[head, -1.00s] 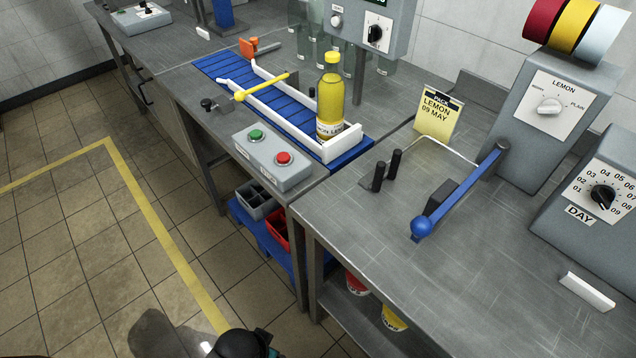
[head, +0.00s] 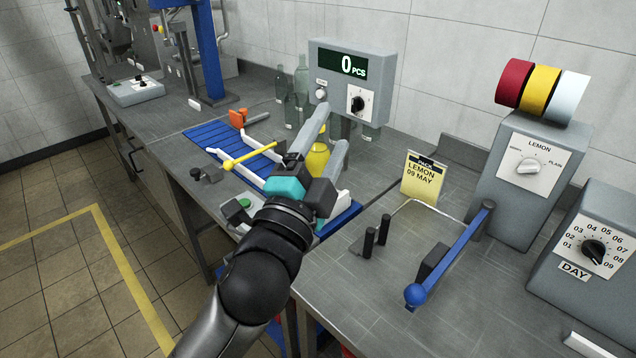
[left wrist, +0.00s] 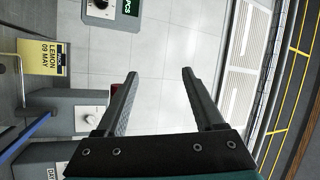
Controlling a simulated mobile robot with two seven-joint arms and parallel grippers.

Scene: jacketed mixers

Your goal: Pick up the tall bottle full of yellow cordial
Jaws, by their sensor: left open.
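The tall bottle (head: 318,158) of yellow cordial stands on the blue conveyor (head: 210,131) between white guide rails. In the head view my left gripper covers most of it, and only a yellow part shows between the fingers. My left gripper (head: 333,126) is open, in front of the bottle as the head camera sees it. In the left wrist view the open fingers (left wrist: 160,73) have only the wall between them, with no bottle there. My right gripper is in neither view.
A counter box (head: 352,84) reading 0 PCS stands behind the conveyor, near clear empty bottles (head: 301,80). A yellow lemon card (head: 423,177), a blue-handled lever (head: 450,255) and a lemon dial box (head: 527,175) are to the right. A green button (head: 244,203) is partly beside my arm.

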